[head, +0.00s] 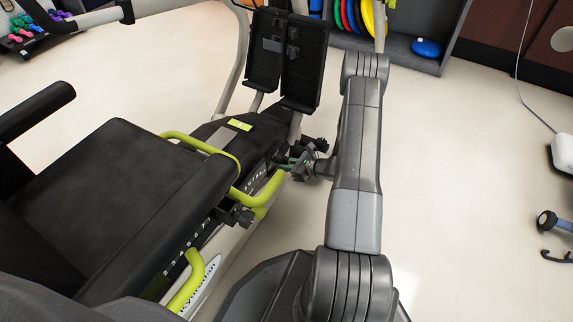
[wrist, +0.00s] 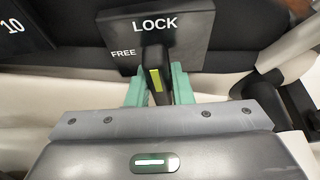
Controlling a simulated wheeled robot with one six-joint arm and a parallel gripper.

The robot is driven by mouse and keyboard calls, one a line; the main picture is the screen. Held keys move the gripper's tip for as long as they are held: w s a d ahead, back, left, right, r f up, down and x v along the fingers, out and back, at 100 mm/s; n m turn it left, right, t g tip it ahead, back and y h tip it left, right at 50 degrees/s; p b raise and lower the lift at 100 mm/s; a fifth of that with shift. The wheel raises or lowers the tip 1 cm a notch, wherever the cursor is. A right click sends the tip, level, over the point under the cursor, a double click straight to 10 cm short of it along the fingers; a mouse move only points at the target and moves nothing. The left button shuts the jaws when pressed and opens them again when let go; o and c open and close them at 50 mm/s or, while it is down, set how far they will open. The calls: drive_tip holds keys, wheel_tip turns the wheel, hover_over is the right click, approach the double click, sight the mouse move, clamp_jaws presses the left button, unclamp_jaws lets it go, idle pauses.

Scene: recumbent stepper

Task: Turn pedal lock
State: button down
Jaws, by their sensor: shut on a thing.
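The pedal lock is a black plate (wrist: 158,38) marked "LOCK" and "FREE", with a dark lever (wrist: 157,74) that has a yellow-green stripe. In the wrist view the lever stands under the word LOCK, to the right of FREE. My gripper (wrist: 157,86) has green fingers, one on each side of the lever, and is shut on it. In the head view my gripper (head: 290,166) is at the right side of the stepper's black body (head: 260,132), below the pedals (head: 286,58). The lever and plate are too small to make out there.
The black seat (head: 110,185) and yellow-green handles (head: 262,192) are close to the left of my gripper. A grey shelf (head: 425,58) with coloured discs stands at the back.

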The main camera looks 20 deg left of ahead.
idle(0.4)
drive_tip(key=c, duration=1.3)
unclamp_jaws()
drive_tip(key=p+v, duration=0.4)
drive_tip(key=v, duration=0.9)
drive_tip(key=shift+d+r, duration=0.1)
drive_tip(key=shift+d, duration=0.35)
drive_tip(key=b+x, duration=0.4)
drive_tip(key=x, duration=1)
drive_tip(key=shift+r, duration=0.1)
